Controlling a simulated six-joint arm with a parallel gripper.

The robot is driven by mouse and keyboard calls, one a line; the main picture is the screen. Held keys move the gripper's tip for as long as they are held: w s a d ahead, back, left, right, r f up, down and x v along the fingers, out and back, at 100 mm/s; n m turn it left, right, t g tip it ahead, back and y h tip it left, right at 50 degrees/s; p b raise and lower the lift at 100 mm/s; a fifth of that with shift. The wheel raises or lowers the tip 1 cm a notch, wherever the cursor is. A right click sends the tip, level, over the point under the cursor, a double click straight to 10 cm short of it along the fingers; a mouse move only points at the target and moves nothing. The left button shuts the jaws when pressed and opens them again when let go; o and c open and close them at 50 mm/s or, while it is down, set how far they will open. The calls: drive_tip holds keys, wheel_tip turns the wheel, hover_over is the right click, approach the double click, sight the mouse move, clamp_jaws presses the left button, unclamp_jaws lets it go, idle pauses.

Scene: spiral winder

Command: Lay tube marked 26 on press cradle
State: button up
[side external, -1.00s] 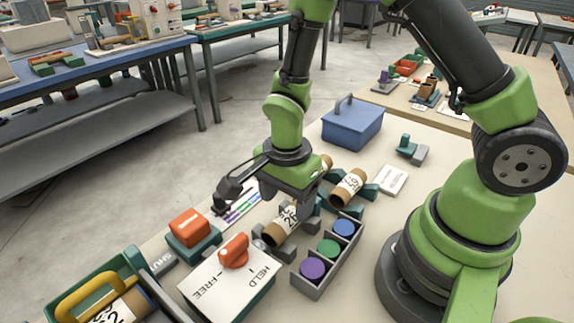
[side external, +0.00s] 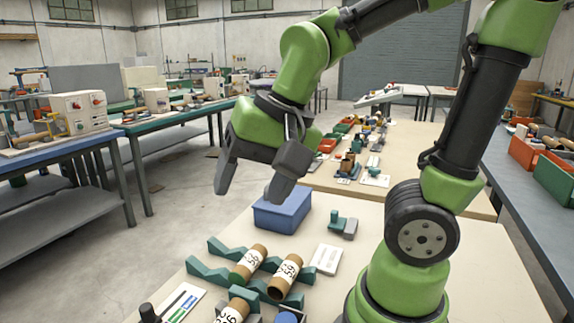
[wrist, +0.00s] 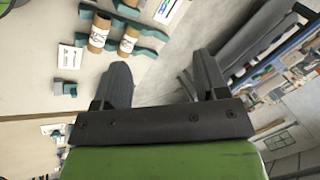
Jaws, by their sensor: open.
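A brown tube with a white label (side external: 233,311), its number only partly legible but looking like 26, lies at the bottom edge of the side view, partly cut off. What supports it is mostly outside the picture, so I cannot tell how it sits on the press cradle. Two other labelled tubes, one at the left (side external: 249,262) and one marked 59 (side external: 285,277), lie across a green notched rack (side external: 207,269). My gripper (side external: 250,190) is open and empty, high above the bench beyond the tubes. The wrist view shows its fingers (wrist: 162,78) spread with nothing between them.
A blue lidded box (side external: 282,212) stands behind the rack, below my gripper. A green and grey block (side external: 343,224) and a white card (side external: 327,259) lie to the right. A printed card (side external: 181,303) lies at lower left. Bare bench shows at right.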

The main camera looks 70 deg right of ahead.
drive_tip(key=s+r+n+t, duration=0.2)
drive_tip(key=s+r+n, duration=0.1)
drive_tip(key=s+n, duration=0.2)
drive_tip(key=shift+d+r+t+y, duration=0.2)
drive_tip(key=shift+t+y, duration=0.1)
drive_tip(key=shift+t, duration=0.1)
